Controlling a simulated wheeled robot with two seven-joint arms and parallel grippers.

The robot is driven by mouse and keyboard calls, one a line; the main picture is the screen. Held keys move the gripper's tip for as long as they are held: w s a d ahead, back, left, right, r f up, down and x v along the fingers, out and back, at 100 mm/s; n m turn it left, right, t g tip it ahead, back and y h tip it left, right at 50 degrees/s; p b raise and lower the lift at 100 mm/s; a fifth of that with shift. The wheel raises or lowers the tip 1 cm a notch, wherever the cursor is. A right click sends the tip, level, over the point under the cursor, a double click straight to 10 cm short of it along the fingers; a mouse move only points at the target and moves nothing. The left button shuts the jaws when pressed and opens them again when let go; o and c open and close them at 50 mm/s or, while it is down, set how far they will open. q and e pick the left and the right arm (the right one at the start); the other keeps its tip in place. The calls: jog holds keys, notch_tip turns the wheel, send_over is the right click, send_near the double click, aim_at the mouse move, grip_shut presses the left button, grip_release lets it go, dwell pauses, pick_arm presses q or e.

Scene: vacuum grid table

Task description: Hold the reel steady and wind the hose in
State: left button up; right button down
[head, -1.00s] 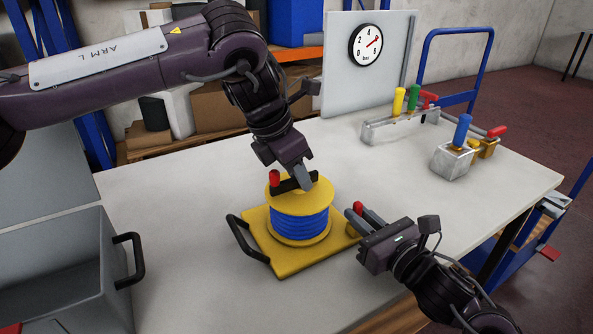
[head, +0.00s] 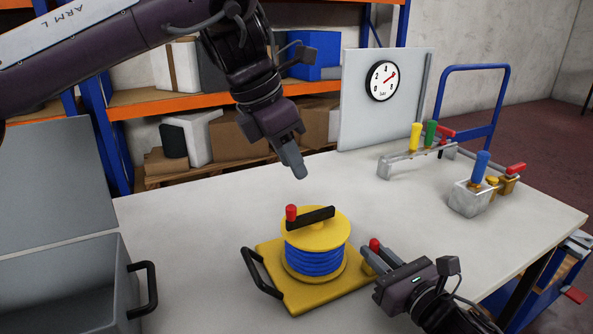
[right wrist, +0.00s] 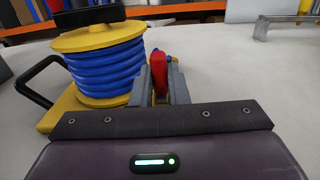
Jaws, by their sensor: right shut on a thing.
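The reel is a yellow spool with blue hose (head: 316,262) coiled around it, upright on a yellow base plate (head: 300,297). A black crank arm (head: 312,217) with a red knob (head: 291,213) lies across its top, knob to the left. My left gripper (head: 292,164) hangs above and behind the reel, clear of the crank and empty; its fingers overlap, so their gap is unclear. My right gripper (head: 380,258) is shut on a red grip (head: 374,245) at the base plate's right side. This red grip (right wrist: 158,72) also shows between the fingers in the right wrist view.
A black handle (head: 262,273) sticks out at the base's left. A grey bin (head: 60,262) stands at the table's left. A dial panel (head: 400,125) and metal fixtures with coloured handles (head: 415,152) stand at the back right. The table between reel and fixtures is clear.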

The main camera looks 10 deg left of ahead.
dwell(0.3)
jog(key=c, duration=1.3)
grip_release()
